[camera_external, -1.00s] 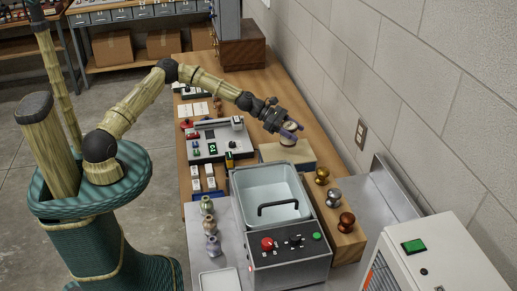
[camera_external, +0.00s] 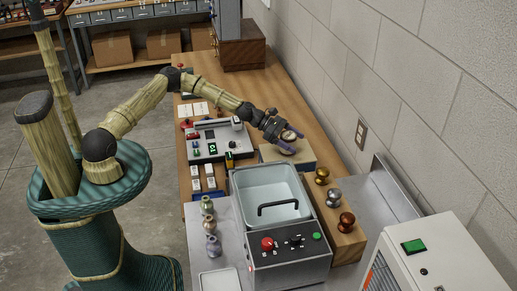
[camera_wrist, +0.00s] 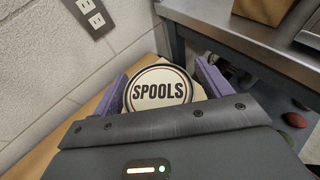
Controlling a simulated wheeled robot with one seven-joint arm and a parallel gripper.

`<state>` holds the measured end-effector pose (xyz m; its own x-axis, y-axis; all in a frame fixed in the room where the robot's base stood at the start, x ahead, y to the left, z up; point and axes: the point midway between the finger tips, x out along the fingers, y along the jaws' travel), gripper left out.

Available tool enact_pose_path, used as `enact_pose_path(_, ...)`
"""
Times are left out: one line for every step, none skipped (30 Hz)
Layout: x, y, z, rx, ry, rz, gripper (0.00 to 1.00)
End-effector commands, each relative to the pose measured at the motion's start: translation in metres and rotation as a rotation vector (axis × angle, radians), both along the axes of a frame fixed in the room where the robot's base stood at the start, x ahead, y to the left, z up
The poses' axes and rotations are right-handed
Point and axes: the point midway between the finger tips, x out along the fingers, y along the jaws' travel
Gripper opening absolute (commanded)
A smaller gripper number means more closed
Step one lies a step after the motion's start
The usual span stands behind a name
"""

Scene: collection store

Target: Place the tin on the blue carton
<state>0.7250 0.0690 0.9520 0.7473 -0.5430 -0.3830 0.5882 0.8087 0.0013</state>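The tin is round with a cream lid marked SPOOLS (camera_wrist: 160,92). In the external view the tin (camera_external: 287,149) is at the tan-topped box on the wooden bench, partly hidden by my gripper. My gripper (camera_external: 288,143) is low over this box, its purple fingers on either side of the tin. In the wrist view my gripper (camera_wrist: 163,88) has its fingers spread, with a gap showing between the lid and the right finger. The tin's lower part is hidden. I cannot make out a clearly blue carton in either view.
The tan-topped box (camera_external: 304,160) stands near the wall. A grey basin (camera_external: 257,186) and several metallic knobs (camera_external: 334,196) are in front of it. A control panel (camera_external: 213,152) lies to its left. The far bench top (camera_external: 260,88) is mostly clear.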

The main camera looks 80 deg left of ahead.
Motion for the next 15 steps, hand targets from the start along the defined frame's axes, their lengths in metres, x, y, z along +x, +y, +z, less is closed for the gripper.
enact_pose_path(0.0, 0.0, 0.0, 0.0, 0.0, 0.0, 0.77)
enact_pose_path(0.0, 0.0, 0.0, 0.0, 0.0, 0.0, 0.77)
enact_pose_path(0.0, 0.0, 0.0, 0.0, 0.0, 0.0, 0.77)
enact_pose_path(0.0, 0.0, 0.0, 0.0, 0.0, 0.0, 0.77)
enact_pose_path(0.0, 0.0, 0.001, 0.0, 0.0, 0.0, 0.77)
enact_pose_path(0.0, 0.0, 0.002, 0.0, 0.0, 0.0, 0.77)
enact_pose_path(0.0, 0.0, 0.004, 0.0, 0.0, 0.0, 0.77)
enact_pose_path(-0.001, 0.001, 0.004, 0.0, 0.0, 0.001, 0.77)
enact_pose_path(-0.003, 0.004, 0.004, 0.001, 0.0, 0.002, 0.77)
enact_pose_path(-0.005, 0.005, 0.005, 0.001, 0.0, 0.002, 0.77)
enact_pose_path(-0.008, 0.007, 0.007, 0.001, 0.0, 0.002, 0.77)
enact_pose_path(-0.012, 0.01, 0.008, 0.0, 0.0, 0.002, 0.77)
enact_pose_path(-0.016, 0.013, 0.01, 0.0, 0.0, 0.003, 0.77)
enact_pose_path(-0.02, 0.016, 0.012, 0.002, 0.0, 0.003, 0.77)
enact_pose_path(-0.025, 0.021, 0.015, 0.0, 0.0, 0.004, 0.77)
